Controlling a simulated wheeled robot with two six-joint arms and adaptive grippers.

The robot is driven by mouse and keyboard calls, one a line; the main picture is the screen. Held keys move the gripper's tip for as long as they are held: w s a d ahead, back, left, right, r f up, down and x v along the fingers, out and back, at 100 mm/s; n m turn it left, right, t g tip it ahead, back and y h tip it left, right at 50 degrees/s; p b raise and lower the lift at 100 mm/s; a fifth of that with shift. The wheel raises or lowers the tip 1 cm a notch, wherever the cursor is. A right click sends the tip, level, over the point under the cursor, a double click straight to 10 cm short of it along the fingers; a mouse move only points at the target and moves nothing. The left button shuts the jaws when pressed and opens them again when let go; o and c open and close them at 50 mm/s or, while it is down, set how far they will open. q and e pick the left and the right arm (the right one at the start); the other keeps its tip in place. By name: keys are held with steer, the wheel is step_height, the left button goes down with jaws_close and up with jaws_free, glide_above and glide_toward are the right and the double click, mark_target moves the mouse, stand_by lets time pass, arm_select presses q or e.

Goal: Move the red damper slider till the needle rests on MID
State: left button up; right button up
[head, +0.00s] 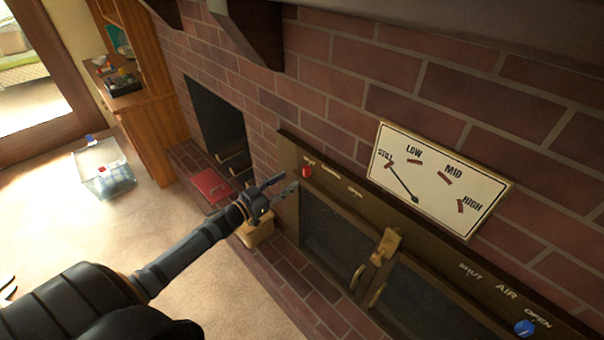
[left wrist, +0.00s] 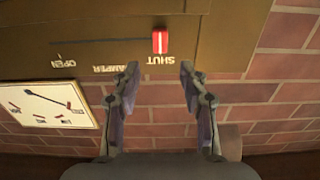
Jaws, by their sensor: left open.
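The red damper slider (head: 306,172) sits at the left end of its slot on the brass-brown panel (head: 290,150). In the left wrist view the slider (left wrist: 160,41) is at the end marked SHUT, with the slot running to OPEN. The gauge (head: 440,178) is a cream plate marked STILL, LOW, MID and HIGH; its needle (head: 402,184) points to STILL. It also shows upside down in the left wrist view (left wrist: 50,105). My left gripper (head: 285,185) is open and empty, just short of the slider, its fingertips apart on either side of the slider's line.
A blue knob (head: 524,327) marked AIR is at the panel's lower right. Stove doors with a brass latch (head: 388,245) are below the gauge. A red book-like object (head: 209,186) lies on the hearth. A clear bin (head: 104,170) stands on the carpet.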

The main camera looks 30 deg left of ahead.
mark_target(304, 170)
arm_select(q)
steer(key=p+x, duration=0.1)
steer(key=x, duration=0.5)
steer(key=shift+w+d+r+p, duration=0.1)
steer(key=shift+r+p, duration=0.05)
steer(key=shift+p, duration=0.15)
steer(key=shift+w+d, duration=0.1)
steer(key=shift+w, duration=0.4)
arm_select(e)
steer(key=shift+w+a+r, duration=0.3)
steer(key=shift+w+r, duration=0.05)
steer(key=shift+r, duration=0.15)
steer(key=shift+w+a+r, duration=0.3)
steer(key=shift+w+r, duration=0.05)
steer(key=shift+r, duration=0.15)
arm_select(q)
steer(key=shift+c, duration=0.5)
arm_select(e)
steer(key=shift+d, duration=0.1)
arm_select(q)
jaws_close()
arm_select(e)
steer(key=shift+d, duration=0.2)
